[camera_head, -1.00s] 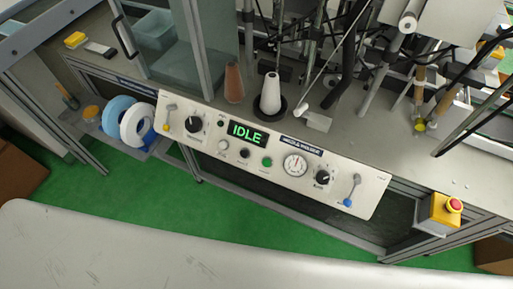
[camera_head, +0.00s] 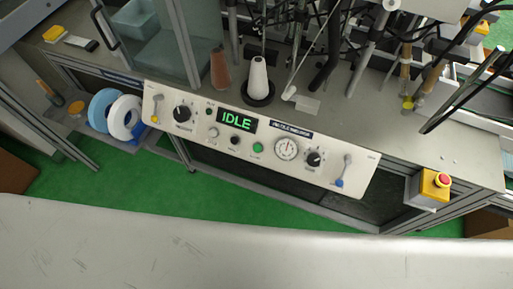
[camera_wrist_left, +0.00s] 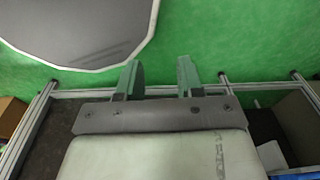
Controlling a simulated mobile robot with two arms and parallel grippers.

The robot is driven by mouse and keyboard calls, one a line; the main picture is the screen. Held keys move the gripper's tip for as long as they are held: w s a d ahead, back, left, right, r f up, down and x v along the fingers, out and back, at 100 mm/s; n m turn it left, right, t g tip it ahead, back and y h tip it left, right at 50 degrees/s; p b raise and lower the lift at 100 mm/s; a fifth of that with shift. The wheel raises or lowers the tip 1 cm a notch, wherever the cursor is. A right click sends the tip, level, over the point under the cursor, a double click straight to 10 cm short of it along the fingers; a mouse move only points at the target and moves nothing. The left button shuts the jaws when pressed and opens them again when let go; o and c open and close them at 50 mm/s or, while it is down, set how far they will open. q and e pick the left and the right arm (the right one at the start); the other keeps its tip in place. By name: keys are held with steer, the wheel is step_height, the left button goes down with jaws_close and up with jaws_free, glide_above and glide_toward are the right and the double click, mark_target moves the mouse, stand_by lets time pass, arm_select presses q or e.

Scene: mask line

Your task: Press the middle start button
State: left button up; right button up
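A pale control panel (camera_head: 300,171) runs along the machine's front in the head view, tilted down to the right. Its lit display (camera_head: 236,120) reads IDLE in green. Below the display is a row of three small round buttons: a pale one (camera_head: 213,132), a dark middle one (camera_head: 235,140) and a green one (camera_head: 258,147). Their labels are too small to read. My left gripper (camera_wrist_left: 158,77) shows only in the left wrist view, its two fingers apart with nothing between them, over green floor and away from the panel. My right gripper is in neither view.
The panel also carries a black knob (camera_head: 182,114), a dial gauge (camera_head: 286,149), another knob (camera_head: 314,159) and levers at both ends. A yellow box with a red button (camera_head: 443,181) is at the right. White and blue rolls (camera_head: 121,117) sit at left. Green floor is open in front.

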arm_select(q)
jaws_close()
steer(key=shift+a, duration=0.15)
stand_by(1.4)
